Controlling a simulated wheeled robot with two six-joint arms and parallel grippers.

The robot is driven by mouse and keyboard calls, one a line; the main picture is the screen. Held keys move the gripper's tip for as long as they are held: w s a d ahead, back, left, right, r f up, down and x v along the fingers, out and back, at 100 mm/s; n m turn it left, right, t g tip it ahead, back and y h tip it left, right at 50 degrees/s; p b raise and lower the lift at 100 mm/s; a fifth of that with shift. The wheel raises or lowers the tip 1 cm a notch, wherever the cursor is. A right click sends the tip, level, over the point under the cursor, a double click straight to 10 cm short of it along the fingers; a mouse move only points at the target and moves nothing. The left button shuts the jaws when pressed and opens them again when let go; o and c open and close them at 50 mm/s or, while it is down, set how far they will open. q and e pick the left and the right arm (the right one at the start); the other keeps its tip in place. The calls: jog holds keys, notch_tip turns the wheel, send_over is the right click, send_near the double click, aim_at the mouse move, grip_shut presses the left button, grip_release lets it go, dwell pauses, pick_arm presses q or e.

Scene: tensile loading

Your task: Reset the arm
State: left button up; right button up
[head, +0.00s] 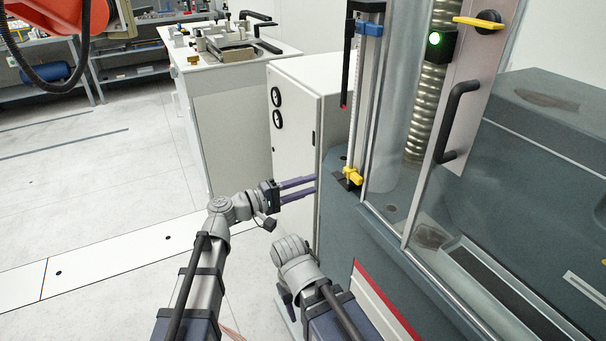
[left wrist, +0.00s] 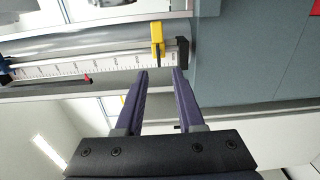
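My left gripper (head: 314,184) is at the machine's left front edge in the head view, with its two purple fingers parallel and spread apart. The left wrist view shows the same gripper (left wrist: 160,73) open, with nothing between its fingers. A yellow clamp (head: 352,175) sits low on the upright scale rail (head: 365,95), a little above and right of the fingertips. In the left wrist view the yellow clamp (left wrist: 157,36) is just beyond the fingertips, apart from them. My right arm shows folded at the bottom middle of the head view; its fingers do not show.
A white cabinet (head: 296,140) stands behind the left gripper. A bench (head: 225,75) is farther back. The floor at left is clear.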

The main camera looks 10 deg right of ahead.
pick_arm(q)
jog(key=s+a+f+m+g+y, duration=0.2)
jog(key=s+a+f+y, duration=0.35)
jog(key=a+f, duration=0.35)
jog(key=s+a+f+m+g+y, duration=0.2)
jog(key=s+a+f+y, duration=0.35)
jog(key=f, duration=0.45)
jog(key=s+a+f+g+y, duration=0.1)
jog(key=s+a+y, duration=0.15)
jog(key=a, duration=0.35)
jog(key=s+a+f+y, duration=0.2)
jog(key=a+y, duration=0.1)
jog(key=a, duration=0.3)
jog(key=s+d+r+m+p, duration=0.1)
jog(key=s+d+r+p, duration=0.1)
jog(key=r+p, duration=0.5)
jog(key=s+d+r+m+g+y+p, duration=0.1)
jog(key=s+d+r+p, duration=0.1)
jog(key=d+r+p, duration=0.3)
jog(key=s+d+r+m+p, duration=0.2)
jog(key=d+r+p, duration=0.1)
jog(key=r+p, duration=0.6)
jog(key=shift+d+r+y, duration=0.15)
jog(key=shift+d+y, duration=0.1)
jog(key=shift+y, duration=0.1)
